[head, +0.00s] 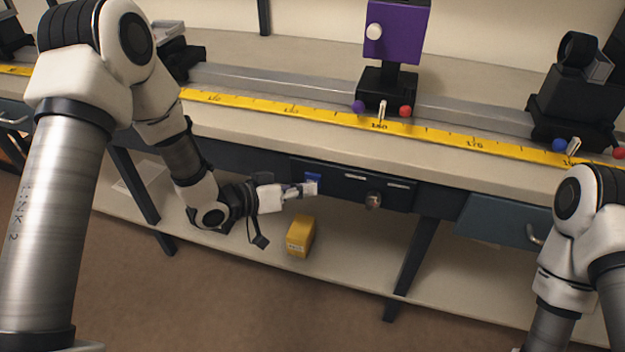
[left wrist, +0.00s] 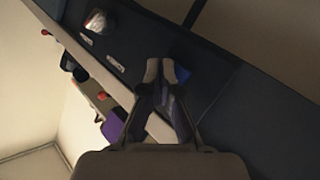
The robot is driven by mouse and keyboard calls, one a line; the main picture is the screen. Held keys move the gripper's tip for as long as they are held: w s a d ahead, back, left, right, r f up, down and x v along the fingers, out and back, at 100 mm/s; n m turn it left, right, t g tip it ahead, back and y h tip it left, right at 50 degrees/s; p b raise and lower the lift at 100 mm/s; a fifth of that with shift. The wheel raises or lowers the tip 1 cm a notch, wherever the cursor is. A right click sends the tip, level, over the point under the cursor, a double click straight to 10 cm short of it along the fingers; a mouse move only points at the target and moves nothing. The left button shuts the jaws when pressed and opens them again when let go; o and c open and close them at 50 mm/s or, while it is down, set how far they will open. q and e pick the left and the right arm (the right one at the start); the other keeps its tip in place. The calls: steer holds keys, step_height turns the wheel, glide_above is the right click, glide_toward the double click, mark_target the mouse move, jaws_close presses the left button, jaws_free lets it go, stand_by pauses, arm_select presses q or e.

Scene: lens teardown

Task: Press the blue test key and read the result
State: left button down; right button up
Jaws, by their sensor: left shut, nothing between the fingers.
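The blue test key (head: 313,177) is on a dark front panel (head: 340,189) under the bench top. My left gripper (head: 312,189) is shut and empty, with its fingertips at the key's lower edge in the head view. In the left wrist view the blue key (left wrist: 182,73) shows just right of the closed fingertips (left wrist: 157,68), which partly cover it. I cannot tell whether they touch it. The panel also bears two pale strips (head: 398,185) and a round metal knob (head: 373,200); no readable result shows on it. My right gripper is out of view.
A yellow box (head: 300,237) stands on the lower shelf below my left gripper. A yellow ruler (head: 330,116) and a rail run along the bench, with a purple-headed stand (head: 396,35) and a black mount (head: 575,105). A blue drawer (head: 500,233) is at the right.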

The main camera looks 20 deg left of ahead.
arm_select(q)
steer(key=shift+s, duration=0.55)
steer(key=s, duration=0.5)
steer(key=shift+a+p, duration=0.1)
steer(key=shift+p, duration=0.2)
stand_by(0.4)
